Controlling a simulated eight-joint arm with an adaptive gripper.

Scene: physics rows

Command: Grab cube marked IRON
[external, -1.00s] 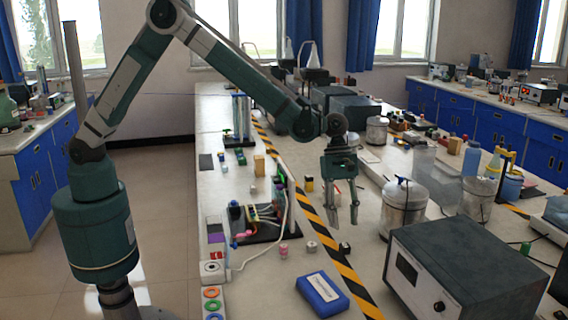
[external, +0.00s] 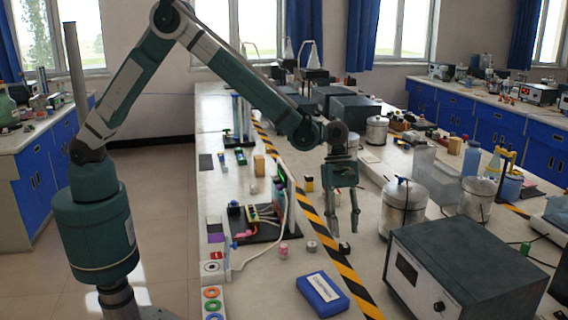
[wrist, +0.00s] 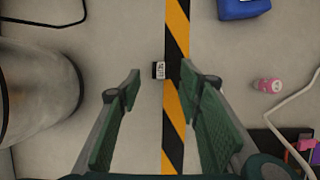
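A small dark cube with a white label (wrist: 158,69) lies on the bench against the edge of the striped tape. Its lettering is too small to read for certain. It also shows in the external view (external: 344,247), just below my fingertips. My gripper (external: 345,228) is open, empty and pointing down above the bench. In the wrist view my gripper (wrist: 160,84) has its two fingers on either side of the cube's column, with the cube slightly ahead of the tips and not between the pads.
Yellow-black tape (external: 309,210) runs along the bench. A blue box (external: 322,293), a pink cylinder (external: 283,251) and a small metal piece (external: 311,246) lie to the left. A metal canister (external: 403,208) and a large grey instrument (external: 465,275) stand close on the right.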

